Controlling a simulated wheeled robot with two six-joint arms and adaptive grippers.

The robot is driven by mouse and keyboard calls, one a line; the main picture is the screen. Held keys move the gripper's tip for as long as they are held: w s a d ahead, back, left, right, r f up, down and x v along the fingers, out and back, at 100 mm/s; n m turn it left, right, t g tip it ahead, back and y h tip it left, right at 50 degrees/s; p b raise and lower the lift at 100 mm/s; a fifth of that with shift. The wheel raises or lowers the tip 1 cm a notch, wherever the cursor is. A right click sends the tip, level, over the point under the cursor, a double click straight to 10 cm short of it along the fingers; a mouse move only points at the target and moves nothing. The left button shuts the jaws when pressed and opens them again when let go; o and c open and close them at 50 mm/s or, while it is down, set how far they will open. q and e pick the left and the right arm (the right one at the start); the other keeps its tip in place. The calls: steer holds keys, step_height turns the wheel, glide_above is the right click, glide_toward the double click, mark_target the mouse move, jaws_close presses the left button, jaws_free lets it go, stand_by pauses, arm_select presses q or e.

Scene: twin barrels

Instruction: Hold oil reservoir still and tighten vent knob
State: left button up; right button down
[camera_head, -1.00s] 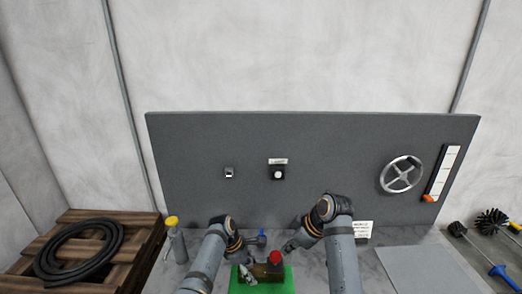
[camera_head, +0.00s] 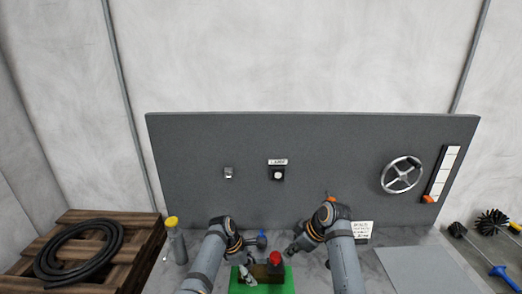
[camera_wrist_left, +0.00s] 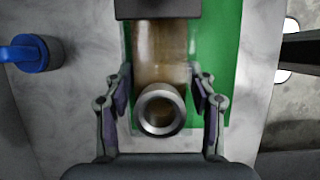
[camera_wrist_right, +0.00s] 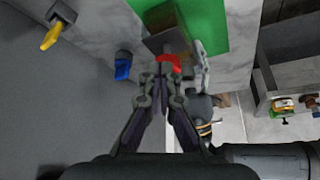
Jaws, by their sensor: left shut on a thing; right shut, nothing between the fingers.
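The oil reservoir (camera_head: 260,272) is a brown, see-through cylinder lying on a green base (camera_head: 240,287). In the left wrist view the reservoir (camera_wrist_left: 160,60) ends in a metal ring (camera_wrist_left: 161,109) facing me. My left gripper (camera_wrist_left: 161,75) has its fingers on both sides of the reservoir and is shut on it. The red vent knob (camera_head: 275,258) sits on a dark block at the reservoir's right end. My right gripper (camera_wrist_right: 160,78) is shut and empty, its tips just short of the red knob (camera_wrist_right: 170,62); contact cannot be told. It also shows in the head view (camera_head: 288,252).
A blue-handled part (camera_head: 262,240) stands behind the green base. A yellow-topped bottle (camera_head: 173,240) is at the left. A grey panel (camera_head: 320,150) with a handwheel (camera_head: 401,175) closes off the back. A sign (camera_head: 362,230) and a flat grey plate (camera_head: 425,270) lie to the right.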

step_height(320, 180, down, 2)
steer(key=shift+f, duration=0.1)
steer(key=shift+w+a, duration=0.1)
steer(key=shift+a, duration=0.2)
stand_by(0.7)
